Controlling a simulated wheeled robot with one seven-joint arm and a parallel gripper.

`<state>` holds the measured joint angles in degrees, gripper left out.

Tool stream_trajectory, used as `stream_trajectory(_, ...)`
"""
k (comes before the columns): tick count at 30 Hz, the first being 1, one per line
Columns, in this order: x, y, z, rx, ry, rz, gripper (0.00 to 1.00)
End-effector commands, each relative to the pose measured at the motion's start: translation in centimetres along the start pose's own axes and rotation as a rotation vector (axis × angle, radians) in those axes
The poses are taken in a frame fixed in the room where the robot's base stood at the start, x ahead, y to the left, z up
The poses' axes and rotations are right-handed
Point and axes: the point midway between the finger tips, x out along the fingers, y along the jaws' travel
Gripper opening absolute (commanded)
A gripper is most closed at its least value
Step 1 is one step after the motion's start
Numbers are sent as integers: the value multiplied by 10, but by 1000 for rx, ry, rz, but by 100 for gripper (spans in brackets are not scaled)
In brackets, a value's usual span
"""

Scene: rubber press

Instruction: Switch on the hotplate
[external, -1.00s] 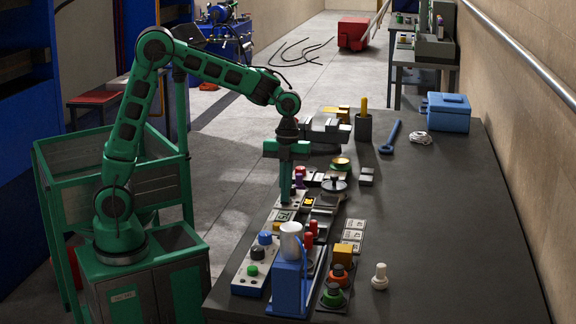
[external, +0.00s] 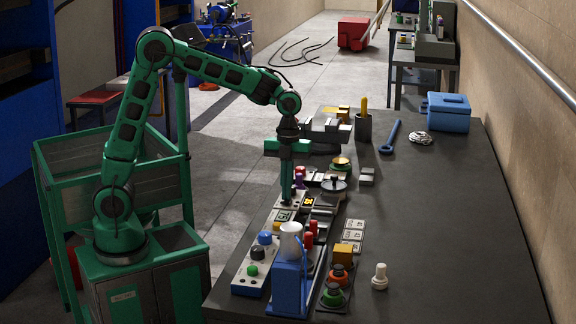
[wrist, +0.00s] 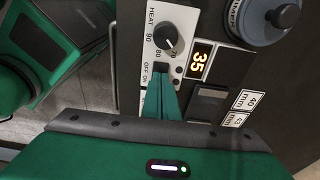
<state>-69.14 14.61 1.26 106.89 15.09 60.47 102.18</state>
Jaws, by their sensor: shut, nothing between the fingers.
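A white control panel (wrist: 152,20) shows in the wrist view, with a black knob (wrist: 166,37) marked HEAT and numbers 80 and 90. Just below the knob is a small dark switch (wrist: 161,68) beside the OFF ON lettering. A lit display (wrist: 201,57) to its right reads 35. My gripper (wrist: 163,74) is shut and empty, its fingertips right at the switch and partly covering it. I cannot tell whether they touch it. In the external view my gripper (external: 287,200) points straight down over the row of panels at the bench's left edge.
A round grey lidded thing with a dark knob (wrist: 265,17) stands right of the panel; what it is I cannot tell. A blue stand with a white cup (external: 290,270) and several coloured knobs are nearer the camera. The right side of the dark bench (external: 440,230) is clear.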

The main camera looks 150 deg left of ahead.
Motion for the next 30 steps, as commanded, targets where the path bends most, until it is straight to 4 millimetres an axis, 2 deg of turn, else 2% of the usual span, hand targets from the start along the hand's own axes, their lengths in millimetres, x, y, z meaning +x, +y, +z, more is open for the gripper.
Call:
stream_trajectory(10, -1, 0, 1, 2, 0, 0, 0)
stream_trajectory(14, -7, -1, 1, 2, -1, -2, 0)
stream_trajectory(20, -38, -2, 2, 2, -3, -4, 0)
stream_trajectory(30, -108, -1, 5, 1, -3, -3, 0)
